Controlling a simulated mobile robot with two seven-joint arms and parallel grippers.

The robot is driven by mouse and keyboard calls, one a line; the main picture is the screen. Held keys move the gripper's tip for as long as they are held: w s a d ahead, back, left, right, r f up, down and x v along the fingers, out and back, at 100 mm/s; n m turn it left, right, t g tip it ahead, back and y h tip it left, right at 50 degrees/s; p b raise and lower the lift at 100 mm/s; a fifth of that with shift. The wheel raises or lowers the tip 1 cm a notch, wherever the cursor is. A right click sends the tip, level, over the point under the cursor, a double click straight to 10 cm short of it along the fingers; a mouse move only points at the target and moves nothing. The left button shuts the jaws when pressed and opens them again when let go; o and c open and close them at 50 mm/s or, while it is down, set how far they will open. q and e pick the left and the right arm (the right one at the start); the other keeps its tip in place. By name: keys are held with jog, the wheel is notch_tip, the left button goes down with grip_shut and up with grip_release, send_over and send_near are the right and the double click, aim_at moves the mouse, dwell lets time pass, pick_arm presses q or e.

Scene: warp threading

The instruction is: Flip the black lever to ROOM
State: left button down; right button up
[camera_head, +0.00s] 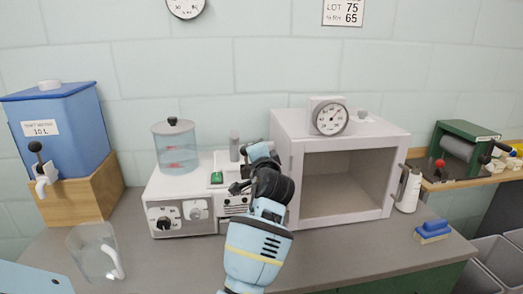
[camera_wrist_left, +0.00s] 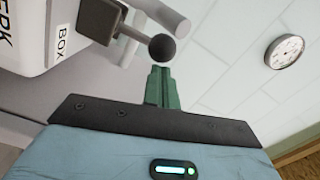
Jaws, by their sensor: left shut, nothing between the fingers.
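My left gripper (camera_wrist_left: 161,72) is shut with nothing between its green fingers. In the left wrist view, the black ball knob of the lever (camera_wrist_left: 162,47) is just beyond the fingertips, on a grey stem. I cannot tell whether they touch. A label reading "Box" (camera_wrist_left: 65,40) is on the white housing left of the lever. In the head view, my left arm (camera_head: 257,245) reaches up to the white machine (camera_head: 178,190), and its hand hides part of the front panel. The ROOM marking is not legible. My right gripper is not in view.
A white open-fronted cabinet (camera_head: 399,150) with a dial gauge (camera_head: 330,118) is close right of my arm. A glass vessel (camera_head: 175,147) tops the machine. A blue tank (camera_head: 60,125) and clear pitcher (camera_head: 95,252) are at left. The front counter between pitcher and arm is clear.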

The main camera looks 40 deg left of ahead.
aim_at(242, 152)
pick_arm(q)
jog(key=shift+s+a+r+n+p, duration=0.1)
jog(key=shift+s+a+n+p, duration=0.1)
jog(key=shift+s+a+n, duration=0.4)
jog(key=shift+s+a+f+n+p, duration=0.15)
jog(key=shift+s+n+p, duration=0.1)
jog(key=shift+n, duration=0.7)
jog(key=shift+s+a+r+n+p, duration=0.15)
jog(key=shift+s+a+n, duration=0.25)
jog(key=shift+n, duration=0.35)
jog(key=shift+s, duration=0.15)
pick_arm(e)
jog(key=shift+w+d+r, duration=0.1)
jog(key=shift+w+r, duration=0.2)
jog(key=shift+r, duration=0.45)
pick_arm(q)
jog(key=shift+n, duration=0.3)
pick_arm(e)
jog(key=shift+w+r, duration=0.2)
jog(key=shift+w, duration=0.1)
pick_arm(q)
jog(key=shift+s, duration=0.1)
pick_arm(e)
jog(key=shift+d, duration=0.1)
